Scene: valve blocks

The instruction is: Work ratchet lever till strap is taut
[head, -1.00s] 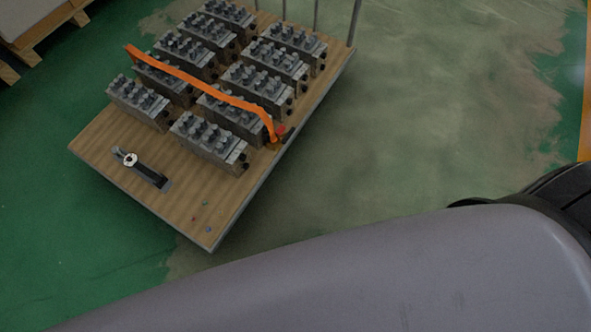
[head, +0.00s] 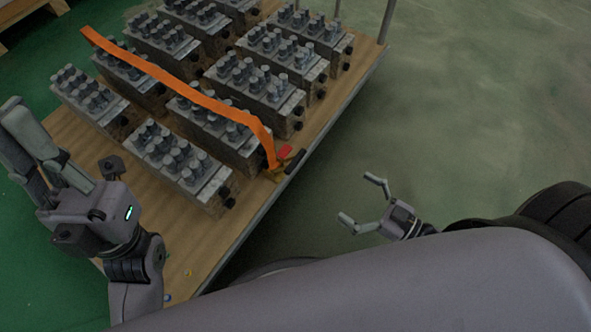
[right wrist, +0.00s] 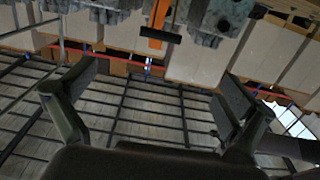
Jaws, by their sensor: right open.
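The orange strap (head: 180,78) runs over the valve blocks (head: 175,155) on the wooden cart deck. It ends at the ratchet at the deck's right edge.
The wooden deck (head: 235,215) has a bare strip along its front right edge. Upright posts (head: 387,20) stand at its far right corner. Open floor (head: 440,110) lies to the right. A pallet (head: 25,20) is at the far left.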

